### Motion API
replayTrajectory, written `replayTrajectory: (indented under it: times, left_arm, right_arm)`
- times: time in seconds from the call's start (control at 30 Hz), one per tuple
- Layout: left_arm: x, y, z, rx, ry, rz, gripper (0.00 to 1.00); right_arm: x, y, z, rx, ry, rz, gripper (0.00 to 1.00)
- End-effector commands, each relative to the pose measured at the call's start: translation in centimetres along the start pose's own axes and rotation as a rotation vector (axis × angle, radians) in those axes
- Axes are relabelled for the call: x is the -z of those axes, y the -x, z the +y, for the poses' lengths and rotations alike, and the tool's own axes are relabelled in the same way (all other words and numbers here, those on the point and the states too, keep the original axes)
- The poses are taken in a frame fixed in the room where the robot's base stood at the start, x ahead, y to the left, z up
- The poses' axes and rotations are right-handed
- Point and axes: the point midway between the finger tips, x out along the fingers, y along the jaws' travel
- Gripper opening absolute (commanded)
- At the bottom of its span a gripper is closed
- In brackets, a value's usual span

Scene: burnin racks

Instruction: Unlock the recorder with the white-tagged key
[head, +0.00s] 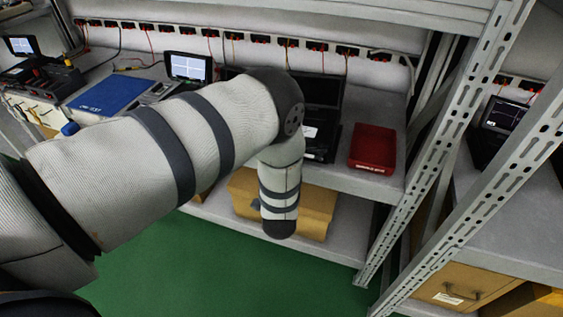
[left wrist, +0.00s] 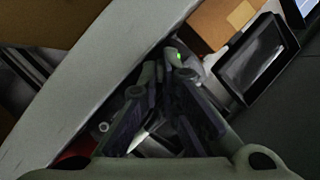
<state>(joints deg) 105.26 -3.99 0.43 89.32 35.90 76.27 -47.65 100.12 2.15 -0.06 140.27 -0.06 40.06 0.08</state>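My left arm crosses the head view from the left and bends down in front of the shelf; its gripper cannot be made out there. In the left wrist view my left gripper (left wrist: 160,78) has its dark fingers pointing at a small rounded grey part (left wrist: 173,52) with a green light on it. The fingertips look close together, and whether they hold anything is unclear. A black device with a raised lid (head: 323,90), possibly the recorder, stands on the shelf, partly hidden behind my arm. I cannot make out a white-tagged key. My right gripper is not in view.
A red bin (head: 374,146) sits at the shelf's right end. A blue flat case (head: 108,92) and a small lit screen (head: 188,67) stand left. A cardboard box (head: 318,207) is on the lower shelf. Perforated metal posts (head: 450,130) rise at right.

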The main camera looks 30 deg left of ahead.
Motion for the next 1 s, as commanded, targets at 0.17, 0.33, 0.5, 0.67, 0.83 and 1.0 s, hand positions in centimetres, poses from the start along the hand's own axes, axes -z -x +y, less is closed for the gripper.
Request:
replayTrajectory:
  times: [0.17, 0.33, 0.5, 0.67, 0.83, 1.0]
  left_arm:
    - [-0.1, 0.0, 0.0, -0.001, -0.002, -0.003, 0.00]
    - [-0.1, 0.0, 0.0, -0.001, -0.002, -0.003, 0.24]
    - [-0.1, 0.0, 0.0, -0.001, -0.001, -0.002, 0.24]
    - [-0.1, 0.3, 0.0, -0.002, -0.001, -0.002, 0.24]
    - [0.0, 3.9, 0.2, -0.006, -0.003, -0.002, 0.24]
    - [-0.1, 8.5, 0.1, -0.006, -0.004, -0.002, 0.24]
  right_arm:
    - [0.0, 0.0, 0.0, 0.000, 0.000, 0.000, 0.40]
    - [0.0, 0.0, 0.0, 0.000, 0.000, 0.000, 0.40]
    - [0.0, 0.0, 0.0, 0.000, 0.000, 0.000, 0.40]
    - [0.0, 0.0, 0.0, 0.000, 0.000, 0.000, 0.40]
    - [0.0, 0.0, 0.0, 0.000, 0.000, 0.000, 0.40]
    - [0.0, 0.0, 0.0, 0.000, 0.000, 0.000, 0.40]
